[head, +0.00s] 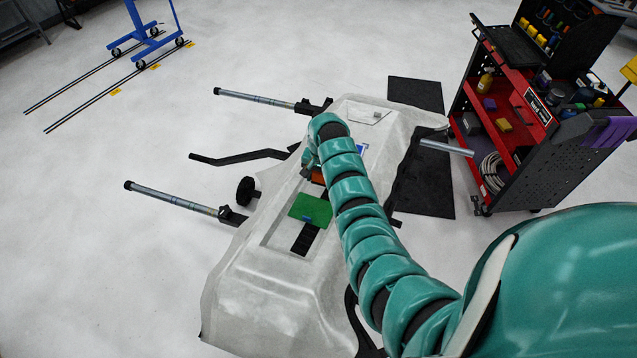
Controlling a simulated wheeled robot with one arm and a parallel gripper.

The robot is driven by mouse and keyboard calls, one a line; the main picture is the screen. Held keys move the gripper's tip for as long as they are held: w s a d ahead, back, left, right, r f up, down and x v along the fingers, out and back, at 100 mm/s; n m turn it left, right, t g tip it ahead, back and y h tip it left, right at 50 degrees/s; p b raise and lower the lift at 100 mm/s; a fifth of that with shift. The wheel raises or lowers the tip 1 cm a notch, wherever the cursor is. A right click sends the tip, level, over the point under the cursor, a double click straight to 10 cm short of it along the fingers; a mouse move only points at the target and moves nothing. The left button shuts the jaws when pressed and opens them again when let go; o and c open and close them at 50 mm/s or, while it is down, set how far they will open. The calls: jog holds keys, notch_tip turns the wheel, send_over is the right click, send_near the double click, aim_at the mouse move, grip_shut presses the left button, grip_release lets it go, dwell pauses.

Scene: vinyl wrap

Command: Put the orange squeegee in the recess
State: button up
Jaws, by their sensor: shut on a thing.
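The orange squeegee (317,176) shows as a small orange patch at the end of my arm, partly hidden by the arm. My gripper (309,171) is shut on it, over the pale covered panel; the fingers are small and mostly hidden. Whether the squeegee touches the panel I cannot tell. The recess (272,238) is a long sunken area in the panel. A green squeegee (311,209) lies at the recess, just below the orange one in the picture, beside a black strip (304,239).
A blue-and-white piece (361,149) lies on the panel right of my arm. Stand bars (172,198) stick out to the left. A red and black tool cart (530,120) stands at the right. The left floor is mostly clear.

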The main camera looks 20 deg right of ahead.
aim_at(318, 182)
jog(key=shift+w+a+f, duration=0.2)
jog(key=shift+f, duration=0.15)
jog(key=shift+f, duration=0.15)
jog(key=shift+w+a+f+p, duration=0.1)
jog(key=shift+w+a+p, duration=0.05)
jog(key=shift+w+p, duration=0.15)
jog(key=shift+s+f, duration=0.1)
jog(key=shift+f, duration=1.45)
jog(key=shift+f, duration=0.15)
jog(key=o, duration=0.9)
